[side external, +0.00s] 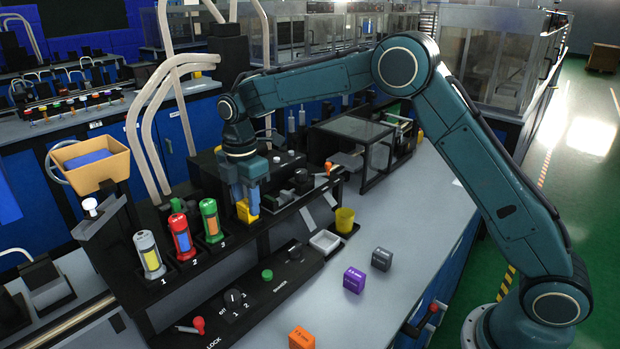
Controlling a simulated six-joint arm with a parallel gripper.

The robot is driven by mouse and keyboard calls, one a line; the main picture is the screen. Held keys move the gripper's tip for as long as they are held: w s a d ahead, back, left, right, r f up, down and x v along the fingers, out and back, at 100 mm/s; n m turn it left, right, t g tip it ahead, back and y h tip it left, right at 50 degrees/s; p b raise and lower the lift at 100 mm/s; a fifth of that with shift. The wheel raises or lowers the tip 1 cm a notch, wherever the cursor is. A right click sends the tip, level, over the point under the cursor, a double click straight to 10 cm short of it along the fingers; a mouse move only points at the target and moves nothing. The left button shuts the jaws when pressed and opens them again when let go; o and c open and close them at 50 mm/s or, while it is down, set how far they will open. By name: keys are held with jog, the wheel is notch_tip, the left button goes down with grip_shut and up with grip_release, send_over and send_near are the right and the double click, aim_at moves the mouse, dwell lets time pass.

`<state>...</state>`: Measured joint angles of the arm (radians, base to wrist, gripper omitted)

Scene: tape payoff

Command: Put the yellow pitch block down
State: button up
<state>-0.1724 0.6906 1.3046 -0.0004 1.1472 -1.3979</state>
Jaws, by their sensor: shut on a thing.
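The yellow pitch block (248,213) is between the blue fingers of my gripper (246,203), which points down and is shut on it. The fingers hide part of the block. The block is over the black machine's upper ledge, to the right of the numbered canisters. I cannot tell whether its underside touches anything. A purple block (354,281), a dark grey block (381,259) and an orange block (301,339) sit apart on the light grey bench top (415,215).
Red (181,240), green (211,222) and white-grey (150,258) canisters stand close left of my gripper. A control panel with knobs (235,299) lies in front. The bench right of the blocks is clear.

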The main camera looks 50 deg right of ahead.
aim_at(247, 203)
jog(key=shift+f, duration=0.3)
jog(key=o, duration=0.9)
notch_tip(247, 203, up, 12)
jog(key=shift+r, duration=0.15)
dwell(0.8)
